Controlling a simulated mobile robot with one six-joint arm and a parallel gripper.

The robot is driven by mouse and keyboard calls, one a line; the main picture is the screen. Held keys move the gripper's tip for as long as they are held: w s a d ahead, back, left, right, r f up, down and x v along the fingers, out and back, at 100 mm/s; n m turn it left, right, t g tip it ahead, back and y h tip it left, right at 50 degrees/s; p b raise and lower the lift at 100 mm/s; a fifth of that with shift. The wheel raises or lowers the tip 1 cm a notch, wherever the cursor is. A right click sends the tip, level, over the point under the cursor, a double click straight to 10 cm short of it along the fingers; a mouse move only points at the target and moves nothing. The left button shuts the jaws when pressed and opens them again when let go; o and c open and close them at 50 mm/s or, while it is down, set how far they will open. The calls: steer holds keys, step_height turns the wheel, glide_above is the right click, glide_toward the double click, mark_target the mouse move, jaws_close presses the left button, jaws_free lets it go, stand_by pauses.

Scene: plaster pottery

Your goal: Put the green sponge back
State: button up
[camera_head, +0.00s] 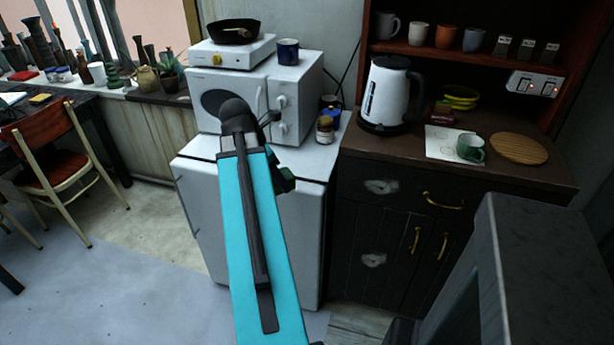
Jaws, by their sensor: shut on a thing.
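My arm, with a long cyan link, reaches up through the middle of the head view to a dark joint in front of the white microwave. The link blocks the view behind it, and I cannot make out my gripper's fingers. A small dark green and black shape (284,180) sticks out at the right side of the link, before the white cabinet top. I cannot tell whether it is the green sponge or part of my wrist. No other thing in view is clearly a green sponge.
A white microwave (222,101) stands on a low white cabinet (318,172), with jars (325,130) at its right. The dark counter (540,180) holds a kettle (389,95), a green mug (470,148) and a round wooden board (518,148). A chair (60,150) stands left.

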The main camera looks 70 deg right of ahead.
steer(key=s+d, duration=0.1)
steer(key=s, duration=0.5)
steer(key=shift+d+f, duration=0.15)
steer(key=shift+d, duration=0.2)
steer(key=shift+w+d, duration=0.1)
steer(key=w+d+p, duration=0.1)
steer(key=d+p, duration=0.1)
steer(key=d, duration=0.3)
steer(key=d+f+p, duration=0.1)
steer(key=d+p, duration=0.2)
steer(key=d, duration=0.2)
steer(key=w+d+p, duration=0.1)
steer(key=d+p, duration=0.2)
steer(key=d, duration=0.2)
steer(key=shift+w+d+f, duration=0.15)
steer(key=shift+w+f, duration=0.05)
steer(key=shift+w, duration=0.15)
steer(key=shift+d+f, duration=0.1)
steer(key=shift+d, duration=0.05)
